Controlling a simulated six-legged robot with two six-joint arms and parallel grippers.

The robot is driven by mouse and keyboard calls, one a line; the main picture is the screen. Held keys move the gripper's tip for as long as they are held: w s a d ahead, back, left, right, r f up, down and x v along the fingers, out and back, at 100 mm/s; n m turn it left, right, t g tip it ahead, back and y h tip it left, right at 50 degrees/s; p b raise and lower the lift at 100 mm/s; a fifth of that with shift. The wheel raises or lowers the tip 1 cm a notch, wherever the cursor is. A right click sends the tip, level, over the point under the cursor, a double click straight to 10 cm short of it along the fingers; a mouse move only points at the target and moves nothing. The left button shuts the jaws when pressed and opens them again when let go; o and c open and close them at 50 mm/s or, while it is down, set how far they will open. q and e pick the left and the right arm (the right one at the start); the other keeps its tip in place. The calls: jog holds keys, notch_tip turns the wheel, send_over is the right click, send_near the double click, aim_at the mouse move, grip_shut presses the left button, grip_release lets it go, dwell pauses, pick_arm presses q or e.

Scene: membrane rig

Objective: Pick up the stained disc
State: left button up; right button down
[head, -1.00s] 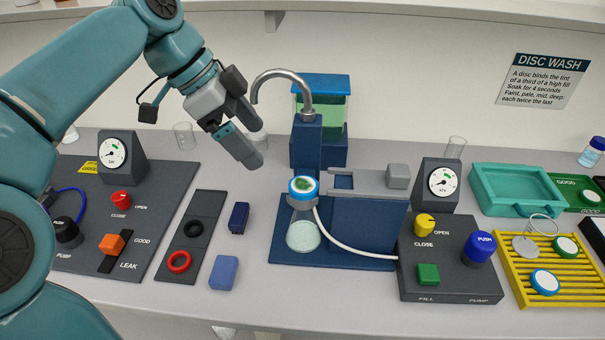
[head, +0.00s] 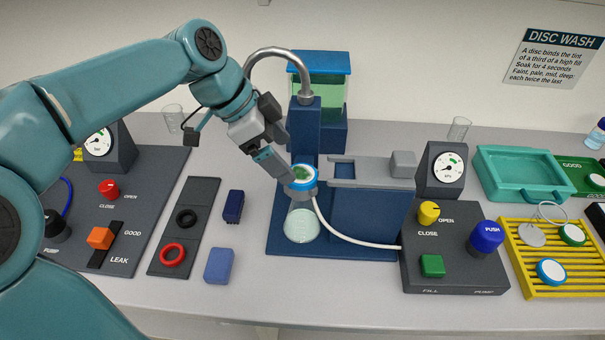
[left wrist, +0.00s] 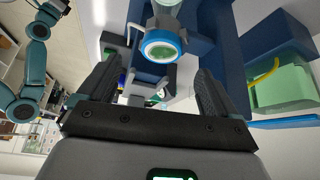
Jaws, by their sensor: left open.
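The stained disc (head: 303,175) has a blue rim and a green stain on its white face. It sits on top of the flask (head: 301,222) in front of the tap. In the left wrist view the disc (left wrist: 160,48) shows ahead of the spread fingers, with nothing between them holding it. My left gripper (head: 287,168) is open, just up and left of the disc in the head view. Whether a fingertip touches the disc I cannot tell. My right gripper is not in view.
The tap (head: 306,95) and blue stand rise close behind the disc. A grey clamp (head: 375,170) and a white hose (head: 350,240) lie to its right. A yellow rack (head: 525,283) with other discs stands far right. A dark control panel (head: 455,265) stands between.

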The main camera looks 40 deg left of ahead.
aim_at(301, 174)
pick_arm(q)
jog(key=p+x, duration=0.1)
jog(key=x, duration=0.4)
jog(key=shift+w+d+f, duration=0.1)
jog(key=shift+w+f, duration=0.15)
jog(key=shift+s, duration=0.2)
jog(key=shift+w, duration=0.15)
jog(key=c, duration=1.1)
